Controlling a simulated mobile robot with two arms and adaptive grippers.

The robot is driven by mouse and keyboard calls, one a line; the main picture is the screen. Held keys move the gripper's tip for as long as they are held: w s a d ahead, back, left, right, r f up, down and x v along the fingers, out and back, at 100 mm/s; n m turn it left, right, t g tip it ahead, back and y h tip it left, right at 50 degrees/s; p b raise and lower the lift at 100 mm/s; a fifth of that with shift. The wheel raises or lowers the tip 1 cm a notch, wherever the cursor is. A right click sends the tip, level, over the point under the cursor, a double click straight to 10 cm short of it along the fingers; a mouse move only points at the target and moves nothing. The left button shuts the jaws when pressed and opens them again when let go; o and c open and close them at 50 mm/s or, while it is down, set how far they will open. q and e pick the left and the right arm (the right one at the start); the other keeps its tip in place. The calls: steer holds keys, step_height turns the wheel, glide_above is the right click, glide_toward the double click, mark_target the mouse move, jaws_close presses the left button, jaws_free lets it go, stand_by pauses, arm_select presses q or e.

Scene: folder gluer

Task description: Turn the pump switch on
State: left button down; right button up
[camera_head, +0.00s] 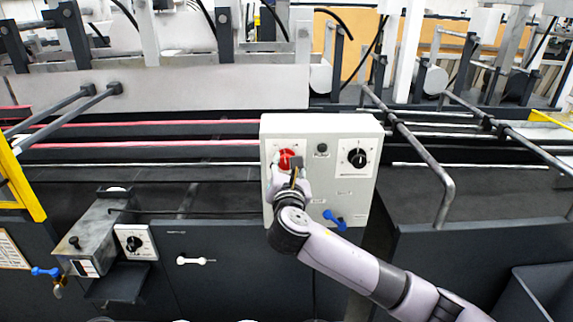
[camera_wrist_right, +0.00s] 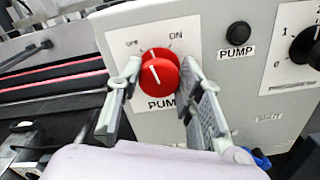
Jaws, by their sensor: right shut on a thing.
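The pump switch is a red round knob (camera_wrist_right: 160,72) on a white plate marked OFF, ON and PUMP. It also shows in the head view (camera_head: 287,155), on the upper left of a light grey control box (camera_head: 350,205). The white line on the knob points up and slightly left, nearer the OFF mark than the ON mark. My right gripper (camera_wrist_right: 160,70) has one finger on each side of the knob and is shut on it. In the head view the right gripper (camera_head: 285,170) covers the lower part of the knob. My left gripper is not in view.
A black PUMP button (camera_wrist_right: 238,33) and a black numbered dial (camera_head: 357,158) are right of the switch. A blue handle (camera_head: 334,219) is low on the box. Metal rods (camera_head: 445,190) stand at the right. Another black dial (camera_head: 133,243) is at the lower left.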

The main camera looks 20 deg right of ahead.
steer(key=m, duration=0.4)
steer(key=shift+f+m, duration=0.2)
steer(key=shift+m, duration=0.2)
steer(key=shift+d+m+b, duration=0.1)
steer(key=shift+m+b, duration=0.5)
steer(key=shift+m, duration=1.6)
steer(key=o, duration=1.1)
steer(key=shift+o, duration=0.2)
steer(key=shift+s, duration=0.15)
steer(key=v, duration=1.2)
